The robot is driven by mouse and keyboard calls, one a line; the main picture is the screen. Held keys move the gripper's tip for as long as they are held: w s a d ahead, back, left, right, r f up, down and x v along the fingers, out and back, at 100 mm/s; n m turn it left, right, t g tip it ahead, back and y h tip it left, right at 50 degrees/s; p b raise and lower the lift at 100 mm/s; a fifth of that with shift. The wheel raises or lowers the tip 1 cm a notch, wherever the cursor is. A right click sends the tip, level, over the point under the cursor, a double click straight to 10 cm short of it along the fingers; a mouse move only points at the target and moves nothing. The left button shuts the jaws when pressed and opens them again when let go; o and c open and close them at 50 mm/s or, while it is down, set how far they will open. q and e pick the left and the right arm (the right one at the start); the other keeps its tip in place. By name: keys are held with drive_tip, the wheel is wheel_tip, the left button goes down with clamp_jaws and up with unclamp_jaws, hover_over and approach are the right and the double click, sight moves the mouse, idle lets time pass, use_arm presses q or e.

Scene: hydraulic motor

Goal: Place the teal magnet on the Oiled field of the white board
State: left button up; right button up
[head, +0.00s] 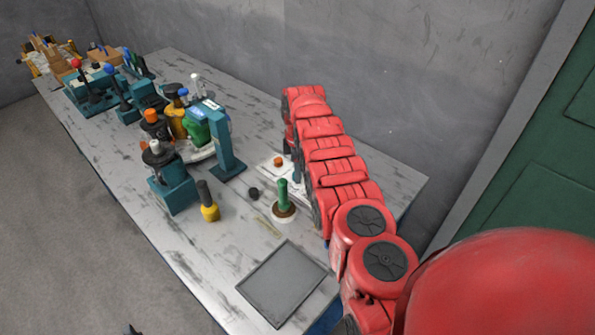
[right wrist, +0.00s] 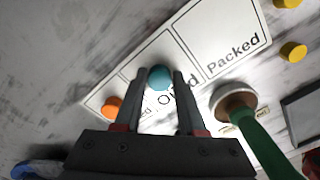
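The teal magnet (right wrist: 160,77) sits between the fingertips of my right gripper (right wrist: 161,84), with a finger against each side. It is over the white board (right wrist: 126,81), by the field whose partly covered label begins "Oi". Whether it touches the board I cannot tell. The field marked "Packed" is to its right, and an orange magnet (right wrist: 112,106) lies on a field to its left. In the head view the white board (head: 268,168) is partly hidden by my right arm. A small dark tip at the bottom edge may be my left gripper (head: 132,329).
A green-handled tool (head: 283,196) on a round base stands close to the board. A dark grey tray (head: 283,283) lies at the near end of the table. A yellow-and-black tool (head: 208,207) and a teal press (head: 225,145) stand to the left.

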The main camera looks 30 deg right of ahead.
drive_tip(key=o, duration=0.3)
drive_tip(key=shift+r, duration=0.1)
drive_tip(key=shift+w+r+p, duration=0.1)
drive_tip(key=shift+r+p, duration=0.3)
drive_tip(key=shift+r, duration=0.1)
wheel_tip(320, 180, up, 3)
drive_tip(key=shift+f+p, duration=0.1)
drive_tip(key=shift+p, duration=0.7)
wheel_tip(320, 180, up, 8)
drive_tip(key=shift+r+b, duration=0.2)
drive_tip(key=shift+b, duration=0.9)
